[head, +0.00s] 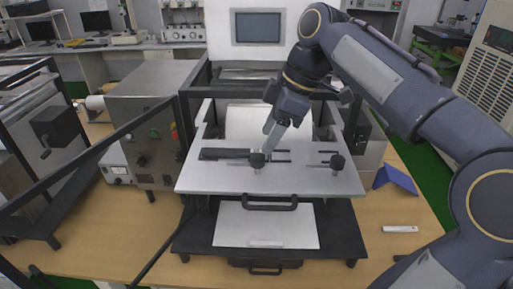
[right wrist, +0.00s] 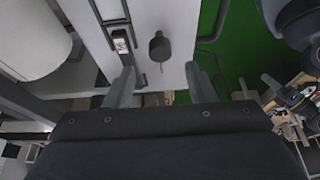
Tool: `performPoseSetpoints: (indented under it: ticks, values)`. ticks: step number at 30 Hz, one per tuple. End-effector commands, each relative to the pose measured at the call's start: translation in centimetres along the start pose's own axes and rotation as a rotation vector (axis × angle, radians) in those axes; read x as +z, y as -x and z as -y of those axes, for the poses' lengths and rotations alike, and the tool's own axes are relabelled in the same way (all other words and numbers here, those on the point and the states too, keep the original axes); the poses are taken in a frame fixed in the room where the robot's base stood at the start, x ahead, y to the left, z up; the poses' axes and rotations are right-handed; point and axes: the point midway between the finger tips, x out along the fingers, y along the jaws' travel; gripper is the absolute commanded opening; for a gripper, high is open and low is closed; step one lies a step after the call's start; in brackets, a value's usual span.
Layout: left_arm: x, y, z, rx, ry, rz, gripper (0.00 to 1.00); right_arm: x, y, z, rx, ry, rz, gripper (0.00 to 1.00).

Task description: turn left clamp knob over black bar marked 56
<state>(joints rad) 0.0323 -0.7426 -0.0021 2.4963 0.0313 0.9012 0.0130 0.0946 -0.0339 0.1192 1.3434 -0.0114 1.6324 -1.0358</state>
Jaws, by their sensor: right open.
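The left clamp knob (head: 257,160) is a small black knob on the white plate, at the right end of a flat black bar (head: 222,154). My right gripper (head: 270,128) points down just above and behind this knob in the head view, apart from it. In the right wrist view its two fingers (right wrist: 162,88) are open with nothing between them. A dark round knob (right wrist: 159,46) shows beyond the fingertips there, beside a dark piece with a small white label (right wrist: 120,46). The label is too small to read. My left gripper is not in view.
A second black clamp knob (head: 337,162) stands on the right of the white plate (head: 300,182). A black handle (head: 270,206) is on the plate's front edge. A control box (head: 148,140) stands to the left. A blue angled piece (head: 396,179) lies on the table at right.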

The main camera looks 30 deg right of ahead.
Motion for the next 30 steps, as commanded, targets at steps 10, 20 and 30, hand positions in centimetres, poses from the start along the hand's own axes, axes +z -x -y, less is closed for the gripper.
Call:
performPoseSetpoints:
  ticks: [10, 20, 30]
  values:
    - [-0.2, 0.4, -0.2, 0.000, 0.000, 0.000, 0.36, 0.0, -4.8, 0.0, 0.000, -0.001, 0.000, 0.50]
    - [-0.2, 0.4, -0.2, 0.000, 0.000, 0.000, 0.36, 0.0, -5.4, 0.0, 0.001, -0.002, -0.001, 0.50]
    - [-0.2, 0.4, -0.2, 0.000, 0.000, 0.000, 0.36, 0.0, -5.4, 0.0, 0.001, -0.002, -0.001, 0.08]
